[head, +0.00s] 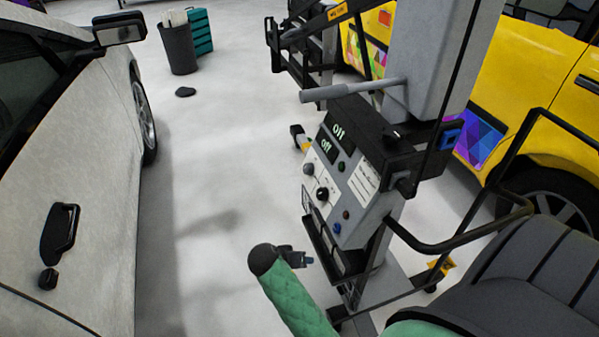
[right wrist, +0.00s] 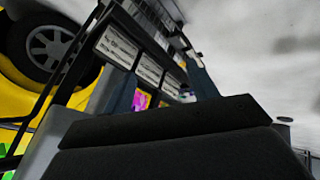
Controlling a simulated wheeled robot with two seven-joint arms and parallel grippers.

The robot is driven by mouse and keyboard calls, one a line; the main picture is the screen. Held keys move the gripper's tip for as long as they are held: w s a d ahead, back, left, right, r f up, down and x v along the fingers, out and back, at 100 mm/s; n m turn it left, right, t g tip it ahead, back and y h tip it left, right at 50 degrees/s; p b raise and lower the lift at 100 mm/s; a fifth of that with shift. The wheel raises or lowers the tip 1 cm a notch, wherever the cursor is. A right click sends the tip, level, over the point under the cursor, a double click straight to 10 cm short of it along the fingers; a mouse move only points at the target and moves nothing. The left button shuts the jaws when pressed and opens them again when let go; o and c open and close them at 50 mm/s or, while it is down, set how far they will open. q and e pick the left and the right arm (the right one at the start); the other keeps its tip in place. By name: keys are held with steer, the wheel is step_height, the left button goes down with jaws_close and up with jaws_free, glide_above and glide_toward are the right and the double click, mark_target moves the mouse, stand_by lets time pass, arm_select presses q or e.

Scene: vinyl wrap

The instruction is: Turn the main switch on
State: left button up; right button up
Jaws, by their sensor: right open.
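The machine's grey control panel (head: 335,185) stands upright in the middle of the head view. I cannot tell which control is the main switch. My right gripper (head: 304,260) is low, left of and below the panel, and seems apart from it. In the right wrist view its fingers (right wrist: 160,88) are spread, with nothing seen between them. My left gripper is out of view.
A black tray frame (head: 320,245) hangs below the panel, near my right gripper. A grey handle bar (head: 350,90) juts out above it. A black seat (head: 525,285) is at lower right, a white car (head: 75,200) at left, a yellow car (head: 540,80) behind.

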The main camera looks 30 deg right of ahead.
steer(key=w+d+r+m+g+h, duration=0.1)
steer(key=w+d+r+m+h, duration=0.15)
steer(key=w, duration=0.35)
steer(key=w+d+r+m+g+h, duration=0.1)
steer(key=w+d+r+m+h, duration=0.1)
steer(key=w+d+r+m, duration=0.3)
steer(key=m+g+h, duration=0.4)
steer(key=m+h, duration=0.2)
glide_toward(304, 171)
steer(key=x, duration=0.2)
steer(key=p+x, duration=0.1)
steer(key=x, duration=0.4)
steer(key=shift+s+d+r+p, duration=0.1)
steer(key=shift+d+r+p, duration=0.1)
steer(key=shift+d+p, duration=0.15)
steer(key=shift+s+d+f, duration=0.1)
steer(key=shift+d, duration=0.3)
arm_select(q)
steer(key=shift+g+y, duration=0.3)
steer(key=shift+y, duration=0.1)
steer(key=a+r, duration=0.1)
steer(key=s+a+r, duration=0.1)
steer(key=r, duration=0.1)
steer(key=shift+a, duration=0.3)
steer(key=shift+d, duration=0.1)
arm_select(e)
steer(key=c, duration=1)
